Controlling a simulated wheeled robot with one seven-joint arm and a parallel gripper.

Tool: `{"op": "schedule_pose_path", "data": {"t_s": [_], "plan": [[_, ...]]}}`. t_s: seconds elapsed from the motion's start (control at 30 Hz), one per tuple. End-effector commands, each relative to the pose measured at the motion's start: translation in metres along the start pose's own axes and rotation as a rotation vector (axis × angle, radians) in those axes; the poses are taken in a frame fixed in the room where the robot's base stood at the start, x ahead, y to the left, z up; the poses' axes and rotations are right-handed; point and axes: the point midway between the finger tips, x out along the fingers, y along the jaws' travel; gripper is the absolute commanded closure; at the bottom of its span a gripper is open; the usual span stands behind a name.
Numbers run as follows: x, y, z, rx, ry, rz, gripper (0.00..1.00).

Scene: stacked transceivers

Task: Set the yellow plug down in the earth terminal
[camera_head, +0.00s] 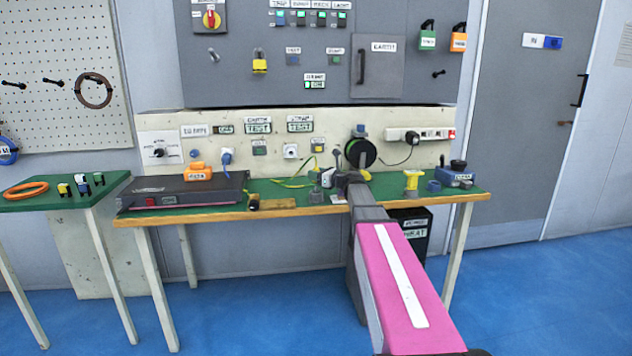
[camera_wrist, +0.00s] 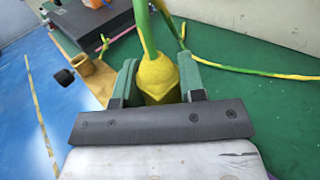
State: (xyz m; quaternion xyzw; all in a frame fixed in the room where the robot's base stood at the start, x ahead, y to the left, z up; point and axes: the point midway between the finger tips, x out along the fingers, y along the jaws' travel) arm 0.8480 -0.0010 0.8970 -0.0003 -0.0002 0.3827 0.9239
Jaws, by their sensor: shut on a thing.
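The yellow plug (camera_wrist: 156,78) is between the two green fingers of my gripper (camera_wrist: 155,82) in the wrist view. The gripper is shut on it. A green and yellow cable (camera_wrist: 143,28) runs up from the plug. In the head view my arm reaches over the bench, and the plug cannot be clearly made out. The plug's lower end is hidden by my gripper.
A flat dark box (camera_head: 185,188) bears an orange block (camera_head: 197,173) at the bench's left. A black cable reel (camera_head: 360,152) stands behind my arm. Loose green and yellow cable (camera_wrist: 255,70) crosses the green top.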

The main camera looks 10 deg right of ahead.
Motion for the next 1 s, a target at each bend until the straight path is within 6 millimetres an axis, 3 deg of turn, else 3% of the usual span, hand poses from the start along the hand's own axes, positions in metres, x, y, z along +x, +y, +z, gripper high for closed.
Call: {"op": "schedule_pose_path", "data": {"t_s": [0.07, 0.5, 0.7, 1.0], "plan": [[-0.002, 0.005, 0.013, 0.000, -0.001, 0.000, 0.88], [-0.022, 0.091, 0.062, 0.000, -0.001, 0.001, 0.88], [-0.026, 0.109, 0.074, 0.000, 0.000, 0.000, 0.88], [-0.026, 0.114, 0.078, 0.001, 0.000, 0.000, 0.88]]}}
